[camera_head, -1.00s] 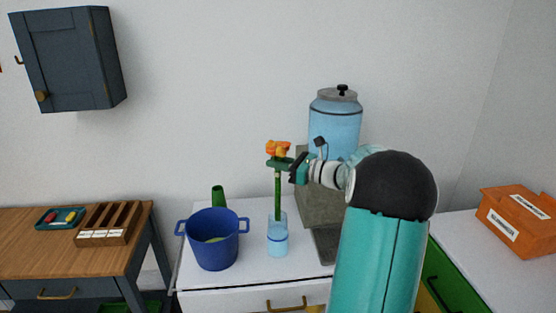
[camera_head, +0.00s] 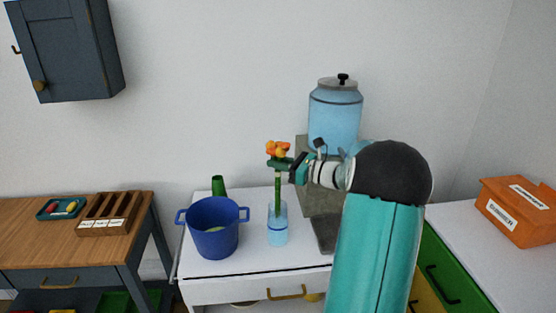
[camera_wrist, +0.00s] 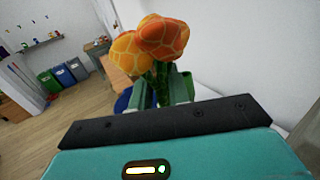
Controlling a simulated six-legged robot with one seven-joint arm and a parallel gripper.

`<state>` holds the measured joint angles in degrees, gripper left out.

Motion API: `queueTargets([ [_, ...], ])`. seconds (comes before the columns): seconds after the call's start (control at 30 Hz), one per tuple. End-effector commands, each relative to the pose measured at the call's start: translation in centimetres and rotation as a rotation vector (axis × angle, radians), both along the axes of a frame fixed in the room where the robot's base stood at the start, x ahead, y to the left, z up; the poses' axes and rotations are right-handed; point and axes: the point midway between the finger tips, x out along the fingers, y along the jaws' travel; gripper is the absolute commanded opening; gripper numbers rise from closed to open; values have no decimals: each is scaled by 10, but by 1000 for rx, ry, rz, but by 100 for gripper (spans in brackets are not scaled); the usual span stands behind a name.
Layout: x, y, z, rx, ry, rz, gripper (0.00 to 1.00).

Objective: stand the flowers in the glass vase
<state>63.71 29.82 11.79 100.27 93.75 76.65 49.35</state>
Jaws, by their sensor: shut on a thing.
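The flowers (camera_head: 279,149) have orange heads and green stems. My gripper (camera_head: 280,164) is shut on the stems just below the heads and holds them upright. The glass vase (camera_head: 277,230), clear and bluish with a dark blue band, stands on the white counter. The stems reach down to the vase, and their lower end appears to be inside its mouth. In the wrist view the flower heads (camera_wrist: 150,42) rise above my gripper's fingers (camera_wrist: 160,92); the vase is hidden there.
A blue pot (camera_head: 213,232) stands close left of the vase, with a green bottle (camera_head: 218,186) behind it. A blue drink dispenser (camera_head: 334,118) on a grey stand is behind right. An orange box (camera_head: 517,210) sits on the right counter.

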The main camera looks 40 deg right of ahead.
Motion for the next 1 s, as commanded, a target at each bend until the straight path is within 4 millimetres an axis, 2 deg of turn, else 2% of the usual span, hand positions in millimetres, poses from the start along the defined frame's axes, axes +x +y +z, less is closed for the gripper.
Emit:
queueTargets([
  [1.0,0,0,-37,1,-1,0,0],
])
